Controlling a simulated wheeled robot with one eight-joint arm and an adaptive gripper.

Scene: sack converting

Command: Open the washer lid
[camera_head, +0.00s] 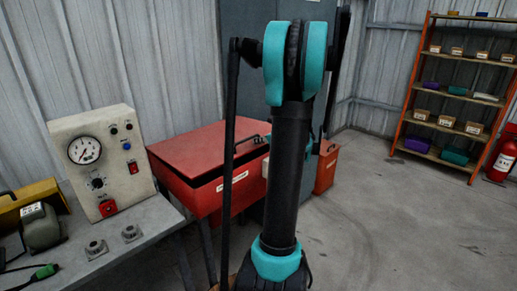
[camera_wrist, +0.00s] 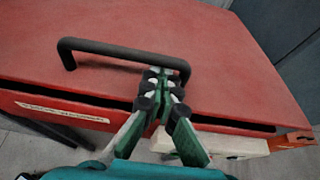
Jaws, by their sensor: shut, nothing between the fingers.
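The washer is a red box with a red lid (camera_head: 203,147), standing left of my arm in the head view. A dark gap shows between the lid and the washer body (camera_head: 205,197) along the front. In the wrist view the lid (camera_wrist: 215,35) fills the top, with a black bar handle (camera_wrist: 110,47) near its front edge. My gripper (camera_wrist: 163,78) is shut and empty at the right part of the handle. Its tips overlap the handle in view; I cannot tell if they touch it. My arm hides most of the gripper in the head view.
A grey bench with a gauge panel (camera_head: 103,160) and a motor (camera_head: 42,228) stands at the left. An orange shelf rack (camera_head: 448,92) and a fire extinguisher (camera_head: 503,155) stand at the right. The floor (camera_head: 400,225) right of my arm is clear.

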